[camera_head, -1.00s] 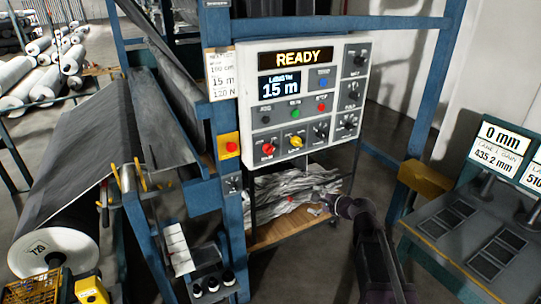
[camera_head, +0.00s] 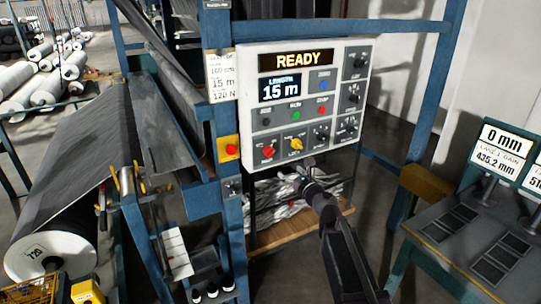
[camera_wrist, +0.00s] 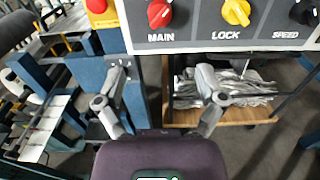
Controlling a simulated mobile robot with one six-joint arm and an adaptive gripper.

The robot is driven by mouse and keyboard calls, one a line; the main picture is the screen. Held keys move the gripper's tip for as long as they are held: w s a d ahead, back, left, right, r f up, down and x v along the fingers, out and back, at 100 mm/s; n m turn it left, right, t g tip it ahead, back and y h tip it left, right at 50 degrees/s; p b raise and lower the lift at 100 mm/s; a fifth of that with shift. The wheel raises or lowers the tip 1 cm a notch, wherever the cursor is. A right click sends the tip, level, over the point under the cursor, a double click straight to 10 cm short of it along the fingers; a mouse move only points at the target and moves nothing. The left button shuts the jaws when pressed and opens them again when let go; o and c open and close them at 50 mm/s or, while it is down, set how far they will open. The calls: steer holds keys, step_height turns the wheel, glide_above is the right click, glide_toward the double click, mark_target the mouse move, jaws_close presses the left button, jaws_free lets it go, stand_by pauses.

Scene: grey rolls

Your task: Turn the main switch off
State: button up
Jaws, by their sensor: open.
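The main switch is a red rotary knob (camera_head: 268,152) at the lower left of the white control panel (camera_head: 372,88). It shows close up in the wrist view (camera_wrist: 159,13) above the label MAIN. Its knob is tilted, not level. A yellow LOCK knob (camera_wrist: 236,12) sits to its right. My gripper (camera_head: 297,172) is just below the panel's lower edge, below and right of the red knob. In the wrist view my gripper (camera_wrist: 165,82) has its two fingers spread wide, with nothing between them. The fingers are apart from the panel.
A red emergency button on a yellow box (camera_head: 229,148) is left of the panel. Black SPEED knob (camera_wrist: 304,12) is at right. A wooden shelf (camera_head: 285,232) with crumpled grey material lies below. A blue post (camera_head: 228,200) stands left. The panel display (camera_head: 297,59) reads READY.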

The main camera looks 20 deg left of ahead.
mark_target(272, 155)
steer(key=shift+w+a, duration=0.1)
steer(key=x, duration=1.3)
steer(key=shift+w+a, duration=0.2)
steer(key=shift+a, duration=0.05)
steer(key=c, duration=1.2)
